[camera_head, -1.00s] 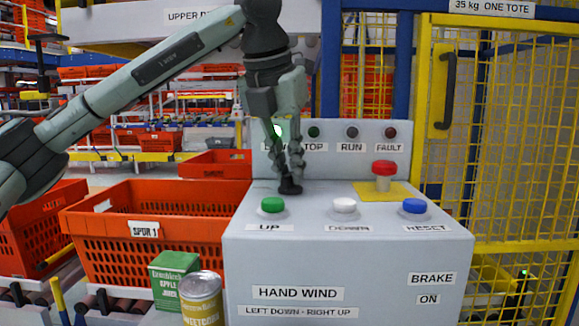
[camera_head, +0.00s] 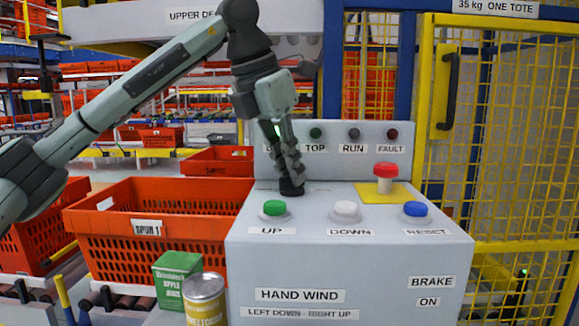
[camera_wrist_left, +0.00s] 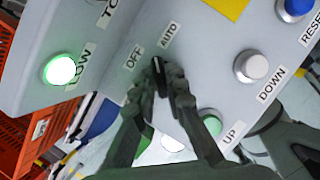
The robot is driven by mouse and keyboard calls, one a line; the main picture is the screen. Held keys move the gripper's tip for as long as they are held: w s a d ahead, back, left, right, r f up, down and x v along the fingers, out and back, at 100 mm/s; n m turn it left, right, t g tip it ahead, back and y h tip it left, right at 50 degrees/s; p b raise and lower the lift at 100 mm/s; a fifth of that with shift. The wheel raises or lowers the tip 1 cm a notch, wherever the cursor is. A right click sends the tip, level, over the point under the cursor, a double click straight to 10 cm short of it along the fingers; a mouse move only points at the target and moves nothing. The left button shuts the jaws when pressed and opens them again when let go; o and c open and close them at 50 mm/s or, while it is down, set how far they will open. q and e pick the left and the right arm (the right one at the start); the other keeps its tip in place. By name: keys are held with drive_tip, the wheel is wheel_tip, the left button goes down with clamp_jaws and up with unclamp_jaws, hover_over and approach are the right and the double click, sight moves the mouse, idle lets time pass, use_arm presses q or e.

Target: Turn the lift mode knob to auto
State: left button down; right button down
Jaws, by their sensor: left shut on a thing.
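The black lift mode knob (camera_head: 291,187) stands on the top of the grey control box (camera_head: 350,260), behind the green UP button. My left gripper (camera_head: 291,178) comes down on it from above, tilted, with its fingers shut on the knob. In the left wrist view the knob (camera_wrist_left: 158,65) shows between the fingertips, close to the OFF label (camera_wrist_left: 133,57) and the AUTO label (camera_wrist_left: 170,34). A pale mark on the knob points up towards the space between the labels; the fingers hide part of it. My right gripper is not in view.
Close by are the green UP button (camera_head: 274,208), white DOWN button (camera_head: 345,209), blue RESET button (camera_head: 415,209) and red mushroom button (camera_head: 386,172). An upright lamp panel (camera_head: 333,160) stands behind. An orange tote (camera_head: 190,232) is at the left, yellow mesh fencing (camera_head: 510,150) at the right.

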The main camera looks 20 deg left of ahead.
use_arm(q)
drive_tip(key=shift+r, duration=0.1)
drive_tip(key=c, duration=1.6)
unclamp_jaws()
drive_tip(key=shift+o, duration=0.2)
drive_tip(key=v, duration=1.2)
